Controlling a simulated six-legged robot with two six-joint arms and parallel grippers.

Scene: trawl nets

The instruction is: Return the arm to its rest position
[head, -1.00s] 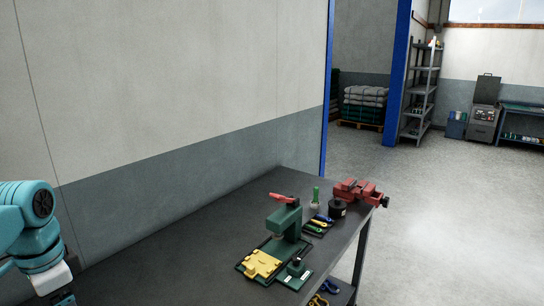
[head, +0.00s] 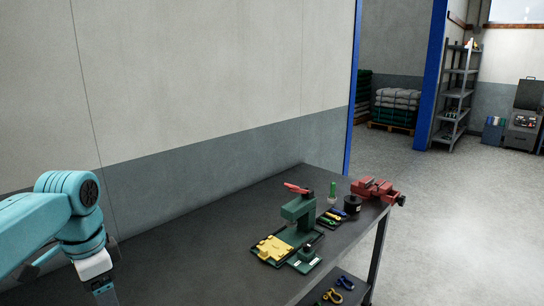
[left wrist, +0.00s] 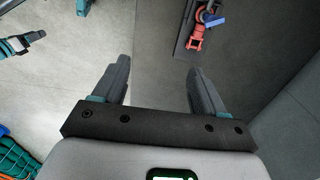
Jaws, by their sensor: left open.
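My left arm comes in from the left in the head view, over the near left end of the dark workbench (head: 190,262). Its gripper (head: 105,290) is at the bottom edge, partly cut off. In the left wrist view the two dark fingers of my left gripper (left wrist: 158,82) are spread wide with nothing between them.
A wall runs behind. A red item (left wrist: 196,40) shows in the wrist view.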

